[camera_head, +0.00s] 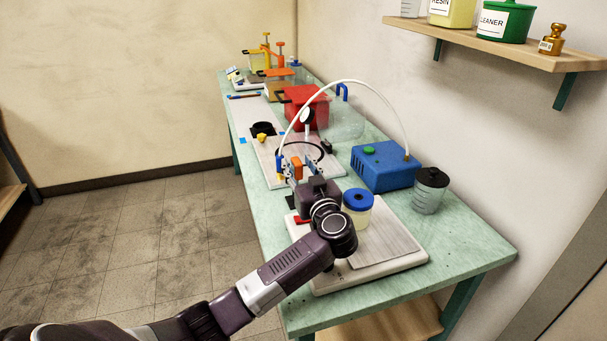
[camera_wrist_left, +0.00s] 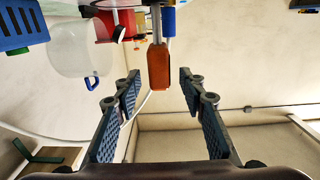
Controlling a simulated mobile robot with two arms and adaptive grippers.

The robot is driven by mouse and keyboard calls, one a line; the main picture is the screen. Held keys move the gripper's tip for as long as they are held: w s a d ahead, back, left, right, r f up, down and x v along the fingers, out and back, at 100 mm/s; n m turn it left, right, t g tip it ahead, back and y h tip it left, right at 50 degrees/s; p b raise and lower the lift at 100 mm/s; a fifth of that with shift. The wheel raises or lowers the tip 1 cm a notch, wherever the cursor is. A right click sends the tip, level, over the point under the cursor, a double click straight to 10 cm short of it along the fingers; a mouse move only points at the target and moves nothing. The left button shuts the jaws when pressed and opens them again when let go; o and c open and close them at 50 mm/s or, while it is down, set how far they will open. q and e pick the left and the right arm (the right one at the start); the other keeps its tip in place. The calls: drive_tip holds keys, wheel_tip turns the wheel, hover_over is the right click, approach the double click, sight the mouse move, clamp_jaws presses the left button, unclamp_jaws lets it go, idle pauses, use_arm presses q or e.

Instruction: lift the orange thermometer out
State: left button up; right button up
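The orange thermometer (camera_head: 296,166) stands at the near side of the grey board on the green table. In the left wrist view, which is upside down, its orange handle (camera_wrist_left: 158,66) and thin grey stem show between and just beyond my fingertips. My left gripper (camera_head: 297,173) is open, with a finger on either side of the handle. In the left wrist view, the gripper (camera_wrist_left: 160,90) has clear gaps on both sides and does not touch the handle. The stem's lower end is hard to make out. My right gripper is not in view.
A blue box (camera_head: 383,168) with a white hose (camera_head: 350,82) arching over the board stands to the right. A blue-lidded jar (camera_head: 357,206) and a dark-lidded cup (camera_head: 430,192) are near my arm. A red container (camera_head: 306,105) stands behind.

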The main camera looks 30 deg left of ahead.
use_arm(q)
drive_tip(key=shift+x, duration=1)
clamp_jaws()
drive_tip(key=shift+r, duration=0.15)
drive_tip(key=shift+r+p, duration=3.65)
drive_tip(key=shift+p, duration=1.7)
drive_tip(key=shift+f, duration=0.1)
